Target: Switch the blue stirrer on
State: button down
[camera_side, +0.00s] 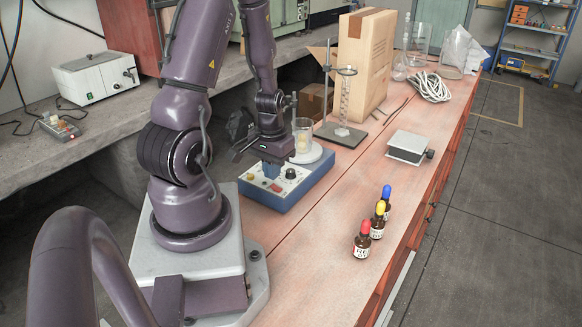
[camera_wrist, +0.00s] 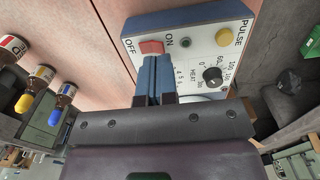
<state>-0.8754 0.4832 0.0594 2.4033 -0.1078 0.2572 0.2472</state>
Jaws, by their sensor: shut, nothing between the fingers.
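The blue stirrer (camera_side: 298,193) stands on the bench right of my arm's base, a glass beaker (camera_side: 303,140) on its pale top plate. In the wrist view its front panel (camera_wrist: 200,52) carries a red rocker switch (camera_wrist: 152,47) between the words OFF and ON, a dark green lamp (camera_wrist: 186,43), a yellow PULSE button (camera_wrist: 224,37) and a black HEAT knob (camera_wrist: 212,75). My gripper (camera_wrist: 153,62) is shut and empty, its blue fingertips close to the red switch. I cannot tell whether they touch it. In the side view my gripper (camera_side: 271,170) is over the panel.
Several dropper bottles (camera_side: 362,243) stand at the bench's right side. A grey jack platform (camera_side: 408,147), a stand with a glass cylinder (camera_side: 343,105) and a cardboard box (camera_side: 366,60) are farther back. The red bench top between stirrer and bottles is clear.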

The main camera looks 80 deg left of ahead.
jog(key=shift+f, duration=1.3)
dwell(0.4)
jog(key=shift+r, duration=3.5)
jog(key=shift+s+d, duration=0.2)
jog(key=shift+d, duration=0.05)
jog(key=w+d+r+m+t, duration=0.2)
jog(key=d+r+m, duration=0.2)
jog(key=d+r, duration=0.6)
jog(key=w+d+r+m+t, duration=0.2)
jog(key=d+r+m, duration=0.3)
jog(key=d+r, duration=0.5)
jog(key=shift+d+r+t, duration=0.4)
jog(key=shift+r+t, duration=0.4)
jog(key=shift+r, duration=0.1)
